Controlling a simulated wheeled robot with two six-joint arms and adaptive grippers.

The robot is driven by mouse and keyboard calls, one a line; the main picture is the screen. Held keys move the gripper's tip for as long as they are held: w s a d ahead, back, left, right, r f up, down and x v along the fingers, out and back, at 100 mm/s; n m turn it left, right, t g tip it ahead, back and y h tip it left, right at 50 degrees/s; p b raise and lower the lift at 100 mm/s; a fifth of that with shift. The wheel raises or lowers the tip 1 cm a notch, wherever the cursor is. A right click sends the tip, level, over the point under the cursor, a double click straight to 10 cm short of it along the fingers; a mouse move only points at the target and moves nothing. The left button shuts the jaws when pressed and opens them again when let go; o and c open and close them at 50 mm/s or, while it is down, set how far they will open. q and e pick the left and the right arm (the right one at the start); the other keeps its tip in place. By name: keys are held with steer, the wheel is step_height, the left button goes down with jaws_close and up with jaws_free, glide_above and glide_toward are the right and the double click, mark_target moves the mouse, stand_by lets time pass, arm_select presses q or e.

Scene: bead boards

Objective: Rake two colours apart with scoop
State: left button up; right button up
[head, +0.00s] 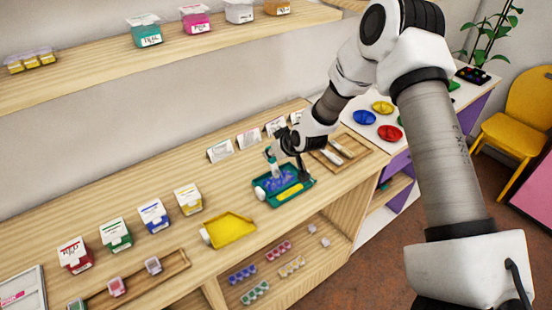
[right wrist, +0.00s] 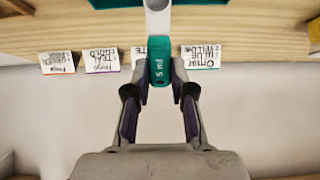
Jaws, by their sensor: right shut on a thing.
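My right gripper (head: 283,152) is over the back of a teal tray (head: 308,184) in the head view. In the right wrist view it (right wrist: 160,78) is shut on the teal handle of a scoop (right wrist: 159,70) marked "5 ml". The scoop's pale shaft points away from the gripper. In the head view the scoop (head: 271,157) reaches down toward the tray; whether it touches the beads cannot be told. Blue beads (head: 277,182) lie in the tray, and a yellow strip (head: 290,192) lies near its front. My left gripper is not in view.
A yellow tray (head: 231,228) lies left of the teal one. Name cards (head: 220,151) stand behind. A wooden tray (head: 356,143) with pale tools is at right. Lidded jars (head: 154,215) stand at left. A shelf (head: 220,38) hangs above. Bench is clear between jars and cards.

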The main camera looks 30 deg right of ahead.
steer(key=shift+d, duration=1.35)
steer(key=s+p, duration=0.2)
steer(key=s, duration=0.1)
steer(key=shift+s+d+p, duration=0.15)
steer(key=shift+d+p, duration=0.05)
steer(key=shift+p, duration=0.2)
steer(key=shift+w+f+b, duration=0.1)
steer(key=shift+w+b, duration=0.45)
steer(key=shift+w, duration=0.1)
steer(key=shift+w+a, duration=0.15)
steer(key=shift+a, duration=1.35)
steer(key=shift+s+a+b, duration=0.15)
steer(key=shift+a+b, duration=0.1)
steer(key=shift+a, duration=0.65)
steer(key=shift+s+a+b, duration=0.1)
steer(key=shift+a+b, duration=0.1)
steer(key=shift+a, duration=0.7)
steer(key=shift+d+r, duration=0.25)
steer(key=shift+d, duration=0.15)
steer(key=shift+w+d+p, duration=0.1)
steer(key=shift+d+p, duration=0.35)
steer(key=shift+d, duration=0.6)
steer(key=shift+w+d+f+p, duration=0.15)
steer(key=shift+d+p, duration=0.2)
steer(key=shift+d, duration=1.75)
steer(key=shift+r+p, duration=2.2)
steer(key=shift+r, duration=0.4)
